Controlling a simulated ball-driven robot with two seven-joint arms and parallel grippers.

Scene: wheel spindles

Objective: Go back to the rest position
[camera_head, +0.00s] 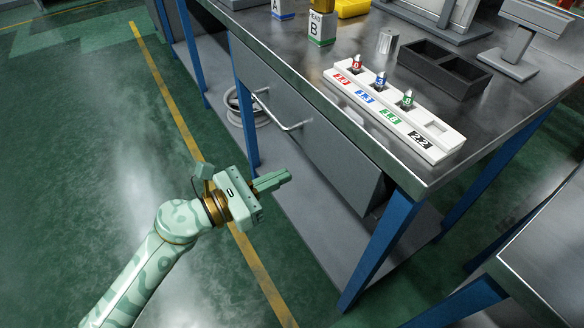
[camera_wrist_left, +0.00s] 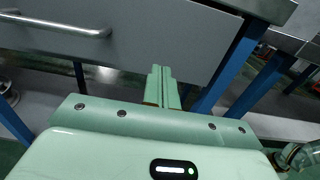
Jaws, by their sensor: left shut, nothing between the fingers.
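My left gripper (camera_head: 272,182) is shut and empty in the head view, its arm coming in from the lower left. It hangs in front of the workbench, below the level of its top and apart from it. In the left wrist view the closed fingers (camera_wrist_left: 161,88) point toward the grey drawer front (camera_wrist_left: 150,40). My right gripper does not clearly show in either view.
The workbench (camera_head: 300,60) has blue legs and a drawer handle (camera_head: 283,118) on the side facing me. On top are a white numbered rack (camera_head: 395,112) with small items, a black two-part tray (camera_head: 445,68) and boxes. Another table (camera_head: 545,255) stands lower right. Floor at left is clear.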

